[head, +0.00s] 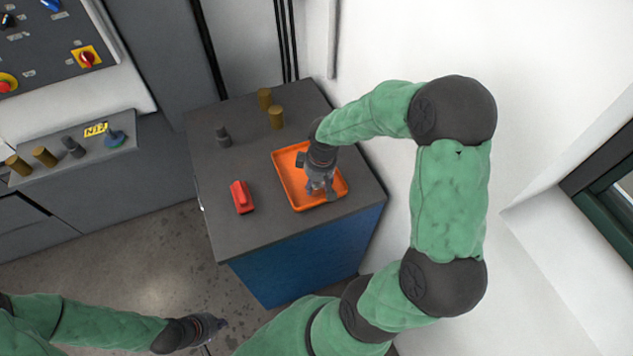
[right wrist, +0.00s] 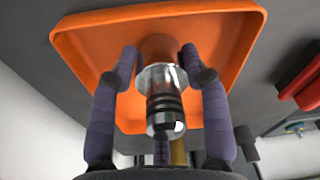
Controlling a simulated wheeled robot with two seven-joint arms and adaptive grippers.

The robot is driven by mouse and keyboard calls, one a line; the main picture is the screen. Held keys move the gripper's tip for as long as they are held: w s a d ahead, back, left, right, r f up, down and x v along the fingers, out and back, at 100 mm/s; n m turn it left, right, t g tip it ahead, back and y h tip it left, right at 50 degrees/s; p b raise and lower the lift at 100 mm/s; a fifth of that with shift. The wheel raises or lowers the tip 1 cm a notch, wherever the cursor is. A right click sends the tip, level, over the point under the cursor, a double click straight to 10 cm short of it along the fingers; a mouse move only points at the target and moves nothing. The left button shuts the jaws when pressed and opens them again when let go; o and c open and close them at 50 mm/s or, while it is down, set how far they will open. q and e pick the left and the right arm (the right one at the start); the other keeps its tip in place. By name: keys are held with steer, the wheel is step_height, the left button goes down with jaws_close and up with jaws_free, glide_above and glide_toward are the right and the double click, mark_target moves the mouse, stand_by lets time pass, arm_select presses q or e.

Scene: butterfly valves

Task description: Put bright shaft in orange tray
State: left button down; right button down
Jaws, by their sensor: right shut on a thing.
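The bright shaft (right wrist: 163,100) is a shiny metal piece with dark rings, held between the fingers of my right gripper (right wrist: 160,75) in the right wrist view. The orange tray (head: 284,172) lies on the grey cabinet top, and it fills much of the right wrist view (right wrist: 90,45). In the head view my right gripper (head: 320,188) points down over the tray and hides the shaft. The shaft's far end is close to the tray floor; I cannot tell whether it touches. My left gripper (head: 218,324) is low at the bottom left, away from the cabinet, its fingers too small to read.
A red block-like part (head: 242,197) lies left of the tray. A dark grey part (head: 223,136) and two brown cylinders (head: 265,98) (head: 276,117) stand behind it. A side ledge (head: 85,160) holds more cylinders and a blue part (head: 115,138). A white wall is at right.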

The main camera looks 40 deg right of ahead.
mark_target(321, 185)
steer(key=c, duration=0.6)
jaws_free()
steer(key=shift+f, duration=0.1)
steer(key=shift+r, duration=0.25)
step_height(321, 185, up, 12)
steer(key=s+p, duration=0.1)
steer(key=p, duration=0.1)
steer(key=shift+s+f+p, duration=0.15)
steer(key=shift+s+p, duration=0.05)
steer(key=shift+p, duration=0.1)
steer(key=shift+d, duration=0.1)
